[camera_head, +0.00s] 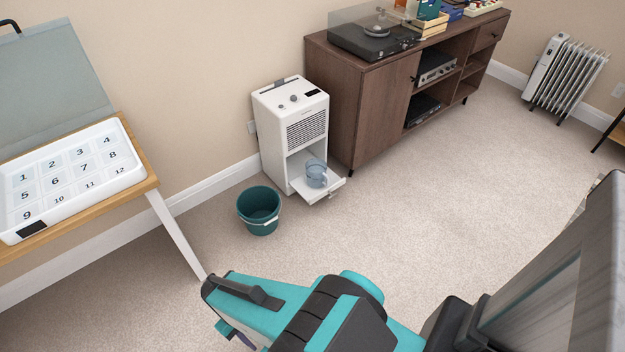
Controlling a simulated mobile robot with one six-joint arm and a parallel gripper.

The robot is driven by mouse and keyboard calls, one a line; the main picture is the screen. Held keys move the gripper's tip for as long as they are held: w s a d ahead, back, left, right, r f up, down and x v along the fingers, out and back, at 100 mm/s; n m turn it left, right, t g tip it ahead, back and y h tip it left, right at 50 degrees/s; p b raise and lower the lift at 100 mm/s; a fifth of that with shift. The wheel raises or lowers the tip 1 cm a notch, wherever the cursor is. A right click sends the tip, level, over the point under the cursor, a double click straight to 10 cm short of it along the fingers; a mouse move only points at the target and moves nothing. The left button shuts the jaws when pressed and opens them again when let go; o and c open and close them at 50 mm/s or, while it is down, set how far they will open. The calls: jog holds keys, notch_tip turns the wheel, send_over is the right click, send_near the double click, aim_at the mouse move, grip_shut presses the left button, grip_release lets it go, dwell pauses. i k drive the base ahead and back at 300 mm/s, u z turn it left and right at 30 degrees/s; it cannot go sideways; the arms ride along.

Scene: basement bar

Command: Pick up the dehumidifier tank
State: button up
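The dehumidifier tank (316,174) is a translucent blue, jug-like container with a handle. It stands upright in the open lower bay of the white dehumidifier (296,112), near the front. The bay's door (322,190) is folded down in front of it. My arm, teal and black, reaches in from the bottom right. Its end, with my gripper (237,335), is low in the picture, nearer the camera and well apart from the tank. The fingers are mostly hidden or cut off by the bottom edge, so their opening does not show.
A teal bucket (260,212) stands on the carpet just left of the dehumidifier's door. A wooden cabinet (350,105) stands close on the right. A table with a numbered white tray (128,180) is at left. Carpet (430,190) is clear at centre right.

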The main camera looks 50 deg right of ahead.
aim_at(315, 169)
jog(key=z, duration=0.1)
jog(key=i, duration=0.95)
jog(key=u, duration=0.05)
